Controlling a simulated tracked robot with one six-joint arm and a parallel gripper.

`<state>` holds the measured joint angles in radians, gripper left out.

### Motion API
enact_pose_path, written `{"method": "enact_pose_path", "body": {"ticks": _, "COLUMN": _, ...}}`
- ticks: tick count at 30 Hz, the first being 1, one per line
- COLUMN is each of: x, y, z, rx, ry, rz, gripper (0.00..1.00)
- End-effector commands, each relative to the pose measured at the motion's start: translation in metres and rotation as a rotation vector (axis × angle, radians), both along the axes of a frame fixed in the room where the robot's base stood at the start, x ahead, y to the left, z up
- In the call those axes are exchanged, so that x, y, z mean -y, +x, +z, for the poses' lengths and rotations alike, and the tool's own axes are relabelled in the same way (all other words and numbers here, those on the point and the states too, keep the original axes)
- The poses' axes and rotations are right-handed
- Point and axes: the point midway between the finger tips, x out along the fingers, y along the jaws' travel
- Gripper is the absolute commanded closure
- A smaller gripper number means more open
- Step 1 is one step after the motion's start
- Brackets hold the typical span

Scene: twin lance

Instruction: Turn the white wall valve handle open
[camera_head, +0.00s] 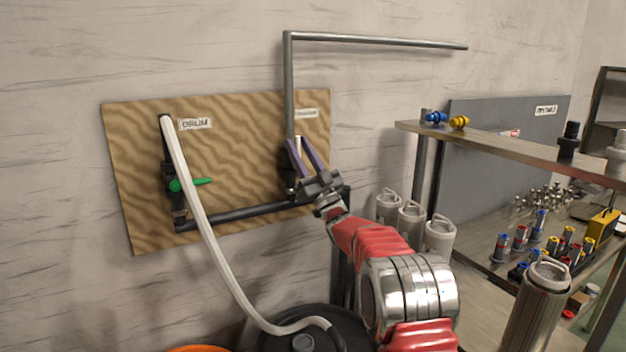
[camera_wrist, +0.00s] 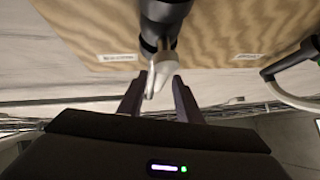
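The white valve handle (camera_wrist: 162,68) sits on a dark valve body (camera_wrist: 160,20) in the wrist view. In the head view only a pale sliver of the handle (camera_head: 298,143) shows between my fingers, at the right part of the wooden board (camera_head: 245,130). My gripper (camera_head: 299,146) is open, its two purple-grey fingers pointing at the valve. In the wrist view the fingers of my gripper (camera_wrist: 158,82) stand on either side of the handle.
A green valve handle (camera_head: 188,184) and a white hose (camera_head: 206,225) are on the board's left, under a DRUM label (camera_head: 195,124). A grey pipe (camera_head: 288,85) rises above the white-handled valve. A metal shelf (camera_head: 500,145) with several fittings stands right. Black drum (camera_head: 320,325) below.

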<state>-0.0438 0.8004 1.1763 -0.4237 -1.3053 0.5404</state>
Motion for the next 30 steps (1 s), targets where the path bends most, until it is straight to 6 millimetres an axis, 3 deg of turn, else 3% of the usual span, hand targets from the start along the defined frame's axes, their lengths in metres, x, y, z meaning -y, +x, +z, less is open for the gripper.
{"method": "enact_pose_path", "body": {"ticks": 24, "x": 0.046, "y": -0.066, "z": -0.082, "rx": -0.003, "ry": -0.001, "rz": 0.001, "gripper": 0.68}}
{"method": "enact_pose_path", "body": {"ticks": 30, "x": 0.052, "y": -0.074, "z": -0.091, "rx": -0.003, "ry": -0.001, "rz": 0.001, "gripper": 0.68}}
